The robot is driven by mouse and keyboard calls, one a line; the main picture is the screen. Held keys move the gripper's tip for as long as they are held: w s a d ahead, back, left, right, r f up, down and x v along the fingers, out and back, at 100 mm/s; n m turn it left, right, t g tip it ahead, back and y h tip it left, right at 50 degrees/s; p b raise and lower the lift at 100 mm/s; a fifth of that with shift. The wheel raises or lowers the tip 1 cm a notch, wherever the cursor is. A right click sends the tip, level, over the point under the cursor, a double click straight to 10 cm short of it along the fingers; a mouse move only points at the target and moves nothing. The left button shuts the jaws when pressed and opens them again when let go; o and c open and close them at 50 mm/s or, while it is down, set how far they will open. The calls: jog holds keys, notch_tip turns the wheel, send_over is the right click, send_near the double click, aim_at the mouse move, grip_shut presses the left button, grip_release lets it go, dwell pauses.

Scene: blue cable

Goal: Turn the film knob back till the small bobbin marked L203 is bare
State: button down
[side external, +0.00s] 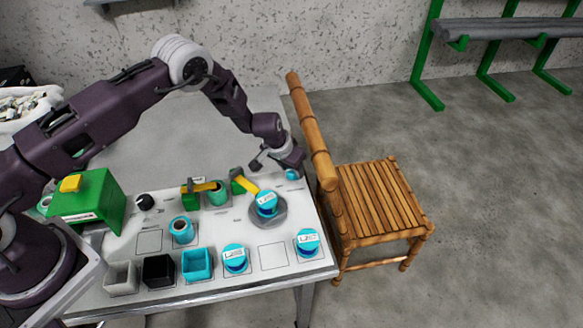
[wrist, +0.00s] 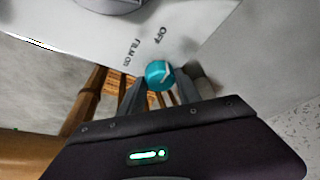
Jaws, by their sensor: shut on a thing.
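The film knob (wrist: 158,72) is a round cyan knob with a white mark, at the table's corner beside the printed words OFF and FILM ON. My gripper (wrist: 160,84) is shut on it, one finger on each side. In the side view the knob (side external: 291,174) shows just under my gripper (side external: 289,168) at the far right corner. A cyan bobbin (side external: 267,199) with a white label sits on a grey round disc (side external: 268,218). Two more labelled cyan bobbins stand near the front, one left (side external: 235,258) and one right (side external: 307,243). I cannot surely read which is L203.
A bamboo chair (side external: 385,200) stands close against the table's right side. An outlined square (side external: 273,256) is empty.

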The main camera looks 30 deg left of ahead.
jog(key=c, duration=0.8)
grip_release()
jog(key=shift+c, duration=0.2)
jog(key=v, duration=0.7)
jog(key=shift+r, duration=0.1)
